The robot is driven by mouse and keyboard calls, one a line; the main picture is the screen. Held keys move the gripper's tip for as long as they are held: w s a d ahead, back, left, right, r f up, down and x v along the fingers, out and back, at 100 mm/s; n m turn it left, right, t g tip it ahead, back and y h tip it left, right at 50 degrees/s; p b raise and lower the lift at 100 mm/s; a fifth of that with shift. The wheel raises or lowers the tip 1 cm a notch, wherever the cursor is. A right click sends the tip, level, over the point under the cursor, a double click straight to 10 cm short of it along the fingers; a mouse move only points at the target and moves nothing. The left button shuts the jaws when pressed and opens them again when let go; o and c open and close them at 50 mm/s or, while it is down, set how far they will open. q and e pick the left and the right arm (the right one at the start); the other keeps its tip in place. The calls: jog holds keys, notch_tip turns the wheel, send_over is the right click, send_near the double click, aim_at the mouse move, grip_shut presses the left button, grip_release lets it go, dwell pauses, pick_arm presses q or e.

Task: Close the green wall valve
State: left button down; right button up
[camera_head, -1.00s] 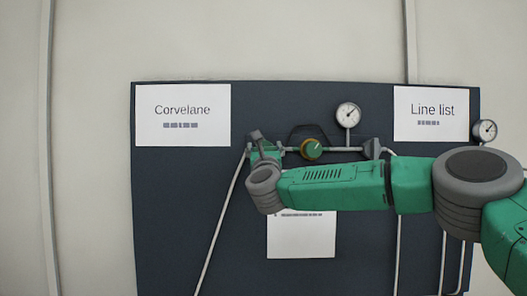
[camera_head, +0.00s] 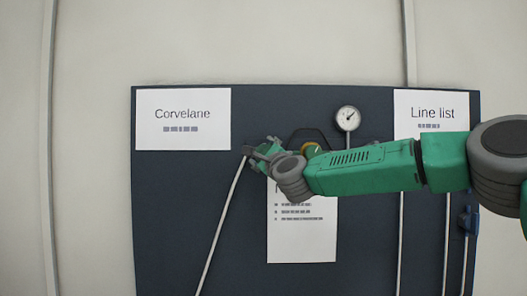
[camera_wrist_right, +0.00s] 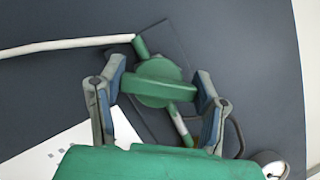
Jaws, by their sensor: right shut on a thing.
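The green wall valve (camera_wrist_right: 158,84) fills the middle of the right wrist view, with a round green body and a wide green handle across it. The fingers of my right gripper (camera_wrist_right: 160,80) stand on either side of the handle and are shut on it. In the head view my right gripper (camera_head: 264,149) is at the left end of the pipe run, over the valve, which it and the wrist mostly hide. My left gripper is not in view.
White signs, including the Corvelane sign (camera_head: 183,118), are on the dark panel (camera_head: 170,220). A pale pipe (camera_head: 220,222) slants down from the valve.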

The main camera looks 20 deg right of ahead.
jog(key=n+g+p, duration=0.1)
jog(key=n, duration=0.1)
jog(key=n+y+p, duration=0.1)
jog(key=n+p, duration=0.1)
jog(key=shift+r+n+g+p, duration=0.1)
jog(key=shift+n+g+p, duration=0.2)
jog(key=shift+n+g, duration=0.1)
jog(key=shift+f+n+g+p, duration=0.2)
jog(key=shift+n+g+p, duration=0.2)
jog(key=shift+n+p, duration=0.85)
jog(key=shift+f+n+p, duration=0.15)
jog(key=shift+n+p, duration=0.2)
jog(key=shift+f, duration=0.1)
jog(key=o, duration=1.2)
jog(key=shift+g, duration=0.3)
jog(key=shift+c, duration=0.2)
jog(key=shift+w+a, duration=0.1)
jog(key=shift+w, duration=0.1)
